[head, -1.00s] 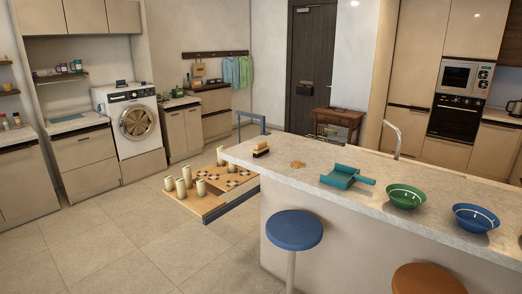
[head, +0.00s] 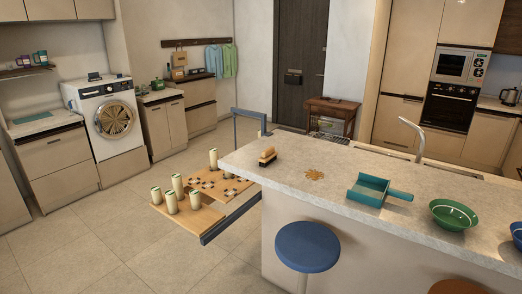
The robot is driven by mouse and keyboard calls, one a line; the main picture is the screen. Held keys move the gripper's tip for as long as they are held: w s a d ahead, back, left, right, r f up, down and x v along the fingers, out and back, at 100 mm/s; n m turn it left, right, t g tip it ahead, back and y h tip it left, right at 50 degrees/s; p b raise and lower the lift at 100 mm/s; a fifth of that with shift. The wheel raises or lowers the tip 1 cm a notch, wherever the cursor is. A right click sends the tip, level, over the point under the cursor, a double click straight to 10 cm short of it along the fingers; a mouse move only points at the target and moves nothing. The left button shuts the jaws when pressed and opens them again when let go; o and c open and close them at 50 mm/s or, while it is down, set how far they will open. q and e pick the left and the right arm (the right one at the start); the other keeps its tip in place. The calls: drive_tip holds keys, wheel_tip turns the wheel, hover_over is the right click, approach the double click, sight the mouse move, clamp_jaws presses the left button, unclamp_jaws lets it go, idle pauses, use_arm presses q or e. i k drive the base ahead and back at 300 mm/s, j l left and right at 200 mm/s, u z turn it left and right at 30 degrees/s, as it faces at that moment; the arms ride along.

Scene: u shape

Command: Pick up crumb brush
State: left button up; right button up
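Neither of my grippers shows in the head view.
A green bowl (head: 452,214) stands on the island at right. A blue stool (head: 307,246) stands before the island. A low wooden platform (head: 190,220) with several candle-like cylinders and a checkered board stands left of it. Open tiled floor (head: 90,250) lies at left.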

sight(269, 155)
drive_tip(key=i+j+z, duration=0.1)
drive_tip(key=i+j, duration=0.85)
